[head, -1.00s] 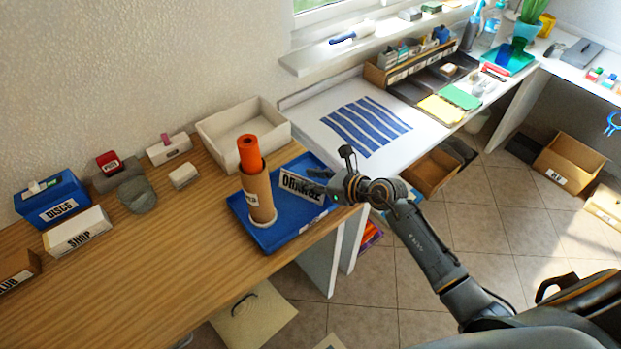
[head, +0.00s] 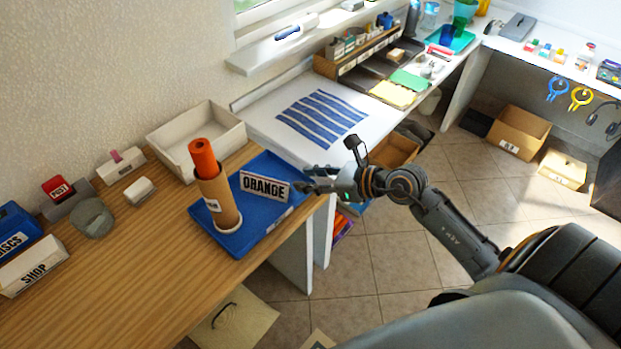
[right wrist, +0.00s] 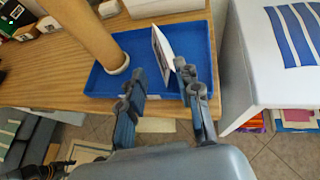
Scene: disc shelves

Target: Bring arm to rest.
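My right gripper (head: 308,181) is at the right edge of the blue tray (head: 239,236), just right of the ORANGE sign (head: 265,186). In the right wrist view its fingers (right wrist: 160,84) are spread with nothing between their tips, and the sign (right wrist: 162,52) stands upright beyond them in the tray. The sign looks free of the fingers. A cardboard tube (head: 217,202) with an orange roll (head: 202,158) in it stands in the tray on a white ring.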

